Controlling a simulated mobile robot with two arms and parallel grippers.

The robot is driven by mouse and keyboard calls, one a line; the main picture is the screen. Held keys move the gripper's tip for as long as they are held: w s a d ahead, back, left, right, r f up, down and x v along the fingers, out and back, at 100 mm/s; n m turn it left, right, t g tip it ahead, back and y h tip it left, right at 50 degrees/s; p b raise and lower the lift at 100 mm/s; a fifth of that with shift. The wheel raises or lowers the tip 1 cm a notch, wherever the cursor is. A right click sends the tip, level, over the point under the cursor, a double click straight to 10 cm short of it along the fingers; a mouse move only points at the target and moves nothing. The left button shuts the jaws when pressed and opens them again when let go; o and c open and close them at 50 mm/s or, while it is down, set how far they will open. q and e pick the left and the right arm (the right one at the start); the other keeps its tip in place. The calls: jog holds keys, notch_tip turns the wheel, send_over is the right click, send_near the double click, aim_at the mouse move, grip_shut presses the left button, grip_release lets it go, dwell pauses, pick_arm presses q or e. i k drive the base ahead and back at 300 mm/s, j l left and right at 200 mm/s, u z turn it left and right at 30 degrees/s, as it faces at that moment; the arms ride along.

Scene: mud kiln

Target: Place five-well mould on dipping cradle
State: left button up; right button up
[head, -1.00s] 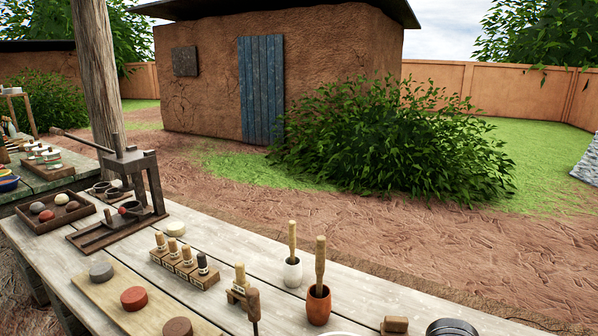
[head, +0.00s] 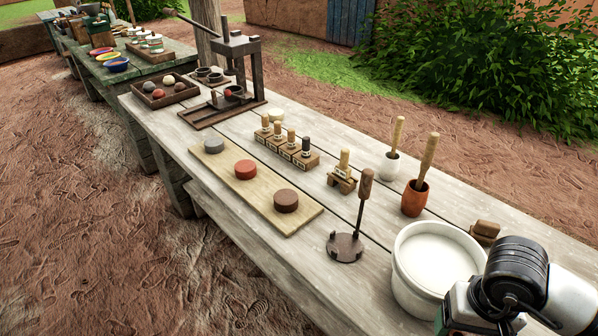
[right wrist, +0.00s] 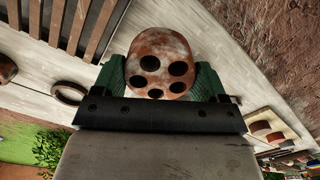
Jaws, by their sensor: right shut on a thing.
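The five-well mould (right wrist: 163,42) is a rusty brown, pale-blotched rounded block with several dark round holes, seen in the right wrist view. My right gripper (right wrist: 161,77) is shut on it, with a green finger on each side. In the head view my right arm is at the lower right, beside a white bucket; the mould is not visible there. A dark round base with notched edges and an upright wooden handle (head: 345,246), apparently the dipping cradle, stands empty on the table left of the bucket. My left gripper is not in view.
The white bucket (head: 402,282) of pale liquid stands right of the cradle. A board (head: 222,176) with three coloured discs lies to the left. Stamps (head: 290,150), two mortars with pestles (head: 412,200) and a press (head: 238,60) stand behind. Bare planks surround the cradle.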

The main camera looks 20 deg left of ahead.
aim_at(345, 247)
jog(key=j, duration=0.55)
jog(key=i+j, duration=0.15)
jog(key=j, duration=1)
jog(key=i+j, duration=0.15)
jog(key=i, duration=0.15)
jog(key=i+j, duration=0.1)
jog(key=i, duration=0.25)
